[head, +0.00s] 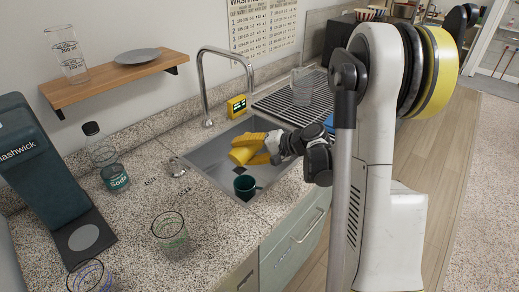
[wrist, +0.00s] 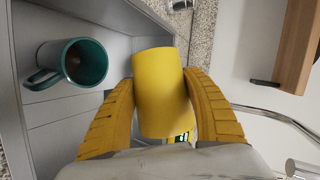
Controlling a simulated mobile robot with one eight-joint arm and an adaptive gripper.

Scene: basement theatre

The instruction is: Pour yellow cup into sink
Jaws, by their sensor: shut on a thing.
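The yellow cup (head: 243,156) is over the sink basin (head: 208,154) in the head view, and it looks tilted. My gripper (head: 250,149) is shut on it, with one yellow finger on each side. In the wrist view the cup (wrist: 160,95) sits between both fingertips (wrist: 159,82), showing its smooth outer wall. The cup's inside is hidden, and no liquid stream is visible. The dark green mug (head: 244,187) is inside the sink, below and apart from the cup; in the wrist view the mug (wrist: 74,64) is left of the cup, its opening showing.
The curved faucet (head: 203,80) rises behind the sink, beside a small yellow device (head: 237,106). A drying rack (head: 290,103) with a clear glass (head: 301,87) lies at right. A soda bottle (head: 114,176) and a glass (head: 170,235) stand on the left counter.

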